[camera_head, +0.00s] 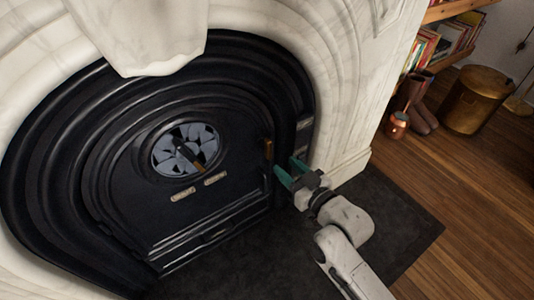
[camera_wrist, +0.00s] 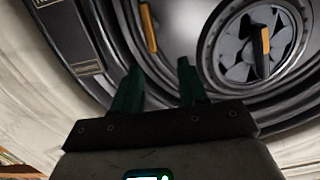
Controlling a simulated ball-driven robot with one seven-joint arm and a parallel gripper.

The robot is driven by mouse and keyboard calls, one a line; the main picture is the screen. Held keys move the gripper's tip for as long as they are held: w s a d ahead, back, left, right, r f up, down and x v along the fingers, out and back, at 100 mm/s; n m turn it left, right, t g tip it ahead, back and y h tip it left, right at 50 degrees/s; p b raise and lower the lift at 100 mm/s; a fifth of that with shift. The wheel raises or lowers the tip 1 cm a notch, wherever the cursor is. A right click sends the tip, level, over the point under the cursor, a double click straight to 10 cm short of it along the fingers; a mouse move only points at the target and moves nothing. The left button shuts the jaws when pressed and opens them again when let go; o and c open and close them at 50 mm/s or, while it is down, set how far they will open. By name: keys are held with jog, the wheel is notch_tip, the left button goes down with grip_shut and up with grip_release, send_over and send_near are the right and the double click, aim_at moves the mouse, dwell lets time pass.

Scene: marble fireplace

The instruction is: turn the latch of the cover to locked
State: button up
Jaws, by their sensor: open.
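The black fireplace cover (camera_head: 226,201) sits in the arched opening. Near its right edge is a small latch with an amber handle (camera_head: 268,149), standing roughly upright in the head view. In the wrist view the latch (camera_wrist: 149,28) shows at the top, beyond the fingertips. My gripper (camera_head: 287,167) is open and empty, its teal fingers spread just below and to the right of the latch, seemingly apart from it. In the wrist view my gripper (camera_wrist: 160,68) points up toward the cover. The lock markings, if any, are too small to read.
A round vent (camera_head: 187,150) with an amber-tipped lever is left of the latch. Two small pale plates (camera_head: 182,194) sit below it. White marble (camera_head: 342,100) surrounds the opening. A dark hearth (camera_head: 400,222) lies below. Boots (camera_head: 423,116) and a brass bin (camera_head: 475,100) stand at right.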

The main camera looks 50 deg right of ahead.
aim_at(270, 145)
jog(key=shift+t+h, duration=0.4)
jog(key=b+x, duration=0.1)
jog(key=x, duration=0.2)
jog(key=b+x, duration=0.1)
jog(key=x, duration=0.3)
jog(key=d+b+x, duration=0.1)
jog(key=b+x, duration=0.1)
jog(key=x, duration=0.2)
jog(key=shift+d+f, duration=0.1)
jog(key=shift+f, duration=0.2)
jog(key=shift+c, duration=0.2)
grip_shut()
